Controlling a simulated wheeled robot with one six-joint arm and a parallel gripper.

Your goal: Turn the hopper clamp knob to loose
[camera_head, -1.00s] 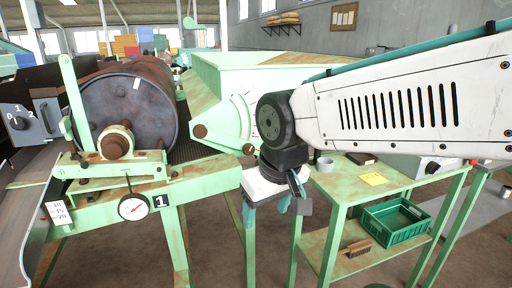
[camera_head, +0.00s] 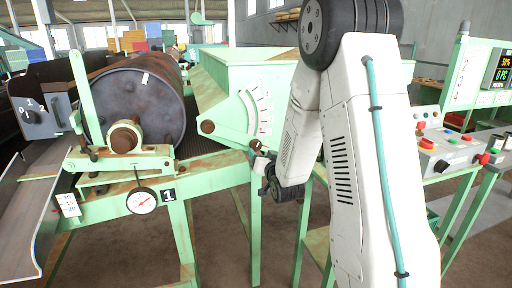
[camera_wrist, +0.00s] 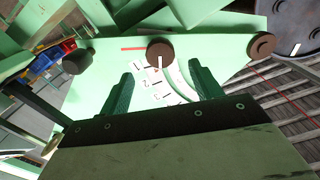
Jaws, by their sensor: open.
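A brown round knob (camera_wrist: 160,52) with a white line on its face shows in the wrist view on the pale green hopper plate (camera_wrist: 215,30). Its white line points down the picture, and a red mark lies to its left. In the head view a brown knob (camera_head: 255,145) shows at the plate's lower edge, just above my gripper. My gripper (camera_wrist: 162,80) is open and empty, its two green fingers apart, with the knob beyond and between the tips. In the head view its fingers are mostly hidden by my arm. I cannot read loose or tight labels.
Another brown knob (camera_wrist: 262,45) sits at the plate's end, and a dark knob (camera_wrist: 77,60) is at left. A curved white scale (camera_head: 264,110) is on the hopper side. A rusty drum (camera_head: 135,105) stands left; a control panel (camera_head: 450,145) stands right.

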